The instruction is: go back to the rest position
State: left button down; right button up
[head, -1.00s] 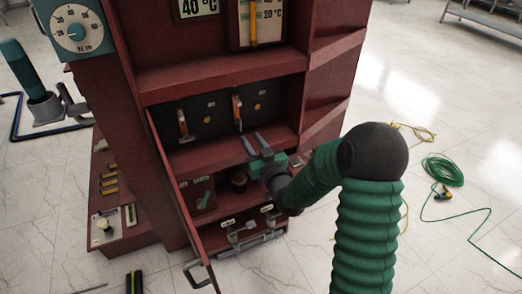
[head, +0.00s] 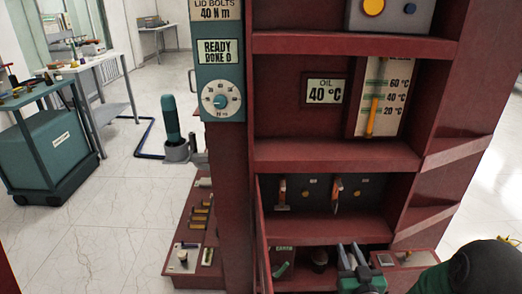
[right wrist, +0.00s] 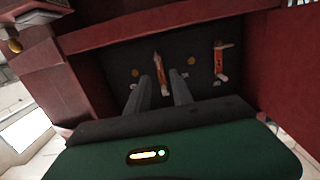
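My right gripper (head: 350,258) is low in the head view, in front of the lower part of the red cabinet (head: 225,175). Its two grey fingers stand apart with nothing between them. In the right wrist view the fingers (right wrist: 158,95) point at a dark panel (right wrist: 190,70) with orange-handled switches (right wrist: 160,72), without visibly holding one. The same panel shows in the head view (head: 310,194). My green right arm (head: 470,270) comes in from the lower right. My left gripper is not in either view.
A teal cart (head: 45,160) and tables stand farther left. Open tiled floor lies between.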

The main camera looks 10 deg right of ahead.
jog(key=a+f+n+g+y, duration=0.2)
jog(key=a+f+g, duration=0.2)
jog(key=a+f, duration=0.1)
jog(key=s+a+f+g+y, duration=0.2)
jog(key=s+a+f+g, duration=0.1)
jog(key=s+a+g, duration=1)
notch_tip(320, 180, up, 25)
jog(key=s+d+t+p, duration=0.1)
jog(key=s+t+p, duration=0.1)
jog(key=p, duration=2.3)
jog(key=shift+s+t, duration=0.25)
jog(key=shift+t, duration=0.05)
